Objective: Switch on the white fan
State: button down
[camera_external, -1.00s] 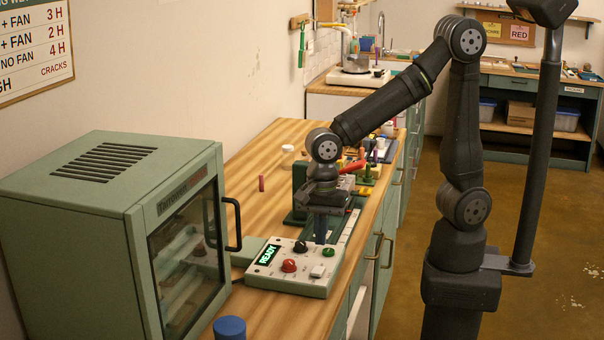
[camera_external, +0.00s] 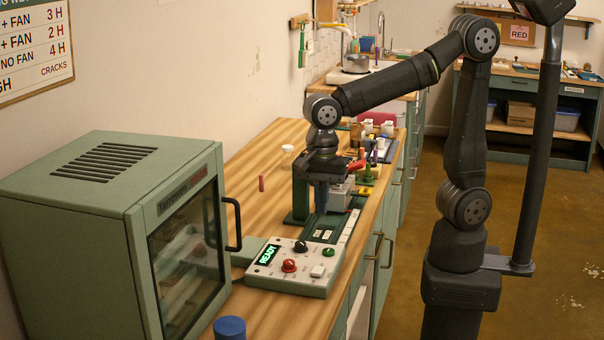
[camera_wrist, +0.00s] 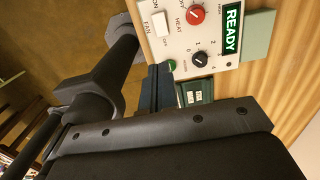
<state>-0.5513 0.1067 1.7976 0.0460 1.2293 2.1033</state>
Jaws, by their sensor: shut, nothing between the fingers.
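The white fan switch (camera_external: 317,271) is a rocker on the light control panel (camera_external: 285,283). In the wrist view the switch (camera_wrist: 160,23) stands beside the word FAN, with ON at one end and OFF at the other. Which end is pressed in is hard to tell. My gripper (camera_external: 321,208) is shut and empty, above the green strip behind the panel and apart from the switch. In the wrist view my gripper (camera_wrist: 158,85) has its fingertips near the panel's edge, close to the green button (camera_wrist: 171,65).
The panel also carries a red heat knob (camera_external: 289,265), a black numbered knob (camera_external: 300,246) and a lit READY display (camera_external: 267,254). A green oven (camera_external: 110,210) with a glass door stands at the left.

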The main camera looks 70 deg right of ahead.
jog(key=a+h, duration=0.2)
jog(key=a, duration=0.1)
jog(key=a+h, duration=0.1)
jog(key=a, duration=0.1)
jog(key=shift+w+a+r, duration=0.1)
jog(key=shift+a+r, duration=0.1)
jog(key=shift+r, duration=0.1)
send_over(316, 272)
jog(key=x, duration=0.4)
jog(key=a+x, duration=0.1)
jog(key=x, duration=0.3)
jog(key=a+x, duration=0.1)
jog(key=x, duration=0.3)
jog(key=shift+w+a+f, duration=0.15)
jog(key=shift+a+f, duration=0.2)
jog(key=shift+f, duration=0.65)
jog(key=shift+a+f, duration=0.35)
jog(key=shift+f, duration=0.25)
jog(key=shift+r, duration=0.1)
jog(key=shift+d, duration=0.15)
